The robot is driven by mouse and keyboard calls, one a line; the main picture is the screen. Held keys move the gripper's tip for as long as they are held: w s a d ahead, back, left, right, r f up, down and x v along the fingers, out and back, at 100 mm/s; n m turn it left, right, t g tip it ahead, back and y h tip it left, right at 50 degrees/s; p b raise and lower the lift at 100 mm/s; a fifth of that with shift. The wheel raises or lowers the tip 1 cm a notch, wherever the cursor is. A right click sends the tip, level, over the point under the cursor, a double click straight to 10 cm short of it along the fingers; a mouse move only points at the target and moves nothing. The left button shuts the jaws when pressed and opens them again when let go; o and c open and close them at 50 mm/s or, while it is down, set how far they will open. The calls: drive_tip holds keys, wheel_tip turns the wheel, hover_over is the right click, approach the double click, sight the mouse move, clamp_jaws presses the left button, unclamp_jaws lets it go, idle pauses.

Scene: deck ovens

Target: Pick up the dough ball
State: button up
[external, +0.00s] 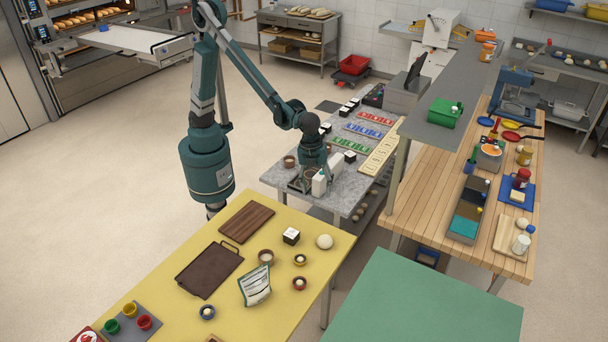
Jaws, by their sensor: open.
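A pale, round dough ball (325,241) sits on the yellow table (335,270) near its far right corner, with nothing touching it. My gripper (312,187) points down at the near end of the grey stone-topped table (346,203), behind the yellow table. It is open, and its fingers are small and hard to make out. In the picture it is above and slightly left of the dough ball, clearly apart from it. Smaller pale balls appear in little bowls (300,260) on the yellow table; I cannot tell what they are.
Near the ball are a white-topped dark cube (291,236), a bowl (266,257) and a standing printed bag (255,286). A brown board (246,222) and a dark tray (210,270) lie further left. A grey raised shelf (455,85) stands right of my arm. The green table (425,305) is bare.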

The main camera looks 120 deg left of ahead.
sight(325, 238)
drive_tip(key=w+d+f+m, duration=0.1)
drive_tip(key=w+f, duration=0.1)
drive_tip(key=f, duration=0.2)
drive_tip(key=w+d+f+m+g, duration=0.1)
drive_tip(key=w+d+f, duration=0.1)
drive_tip(key=f, duration=0.3)
drive_tip(key=w+d+f+m, duration=0.2)
drive_tip(key=w+f, duration=0.2)
drive_tip(key=f, duration=0.1)
drive_tip(key=shift+w+d+g, duration=0.1)
drive_tip(key=shift+g, duration=0.2)
drive_tip(key=shift+f, duration=0.1)
drive_tip(key=shift+f, duration=1.25)
drive_tip(key=shift+d+f, duration=0.15)
drive_tip(key=shift+f, duration=2.5)
drive_tip(key=c, duration=0.9)
